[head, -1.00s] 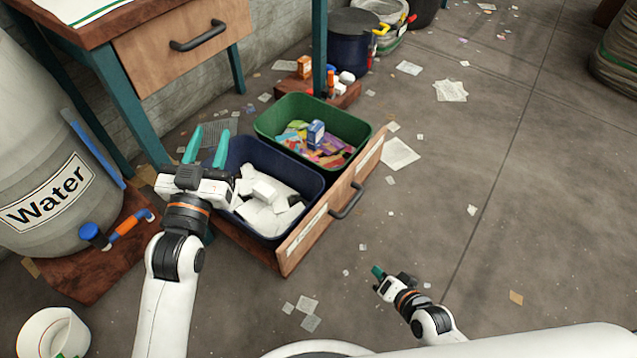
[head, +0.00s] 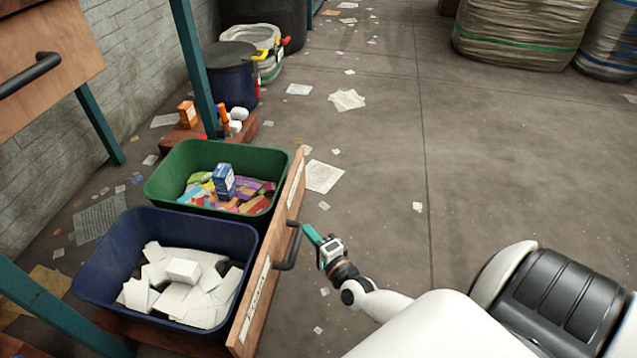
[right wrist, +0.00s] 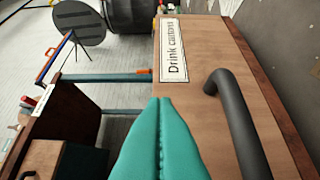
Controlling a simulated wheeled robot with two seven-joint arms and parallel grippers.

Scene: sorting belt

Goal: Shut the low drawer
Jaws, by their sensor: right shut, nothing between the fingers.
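The low drawer stands open in the head view, its wooden front (head: 262,290) facing right with two white labels. Its dark bar handle (head: 293,247) sits mid-front. In the drawer are a green bin (head: 170,187) with colourful cartons and a blue bin (head: 95,275) with white pieces. My right gripper (head: 312,235) is shut and empty, just right of the handle. In the right wrist view the teal fingertips (right wrist: 160,101) point at the drawer front (right wrist: 200,115), below a "Drink cartons" label and beside the handle (right wrist: 236,120). I cannot tell if they touch. My left gripper is out of view.
An upper drawer with a handle (head: 30,75) and teal table legs (head: 194,65) are at the left. A dark blue pot (head: 232,75) stands behind. Bulky wrapped sacks (head: 525,32) stand far right. The floor right of the drawer is open, with scattered paper (head: 347,100).

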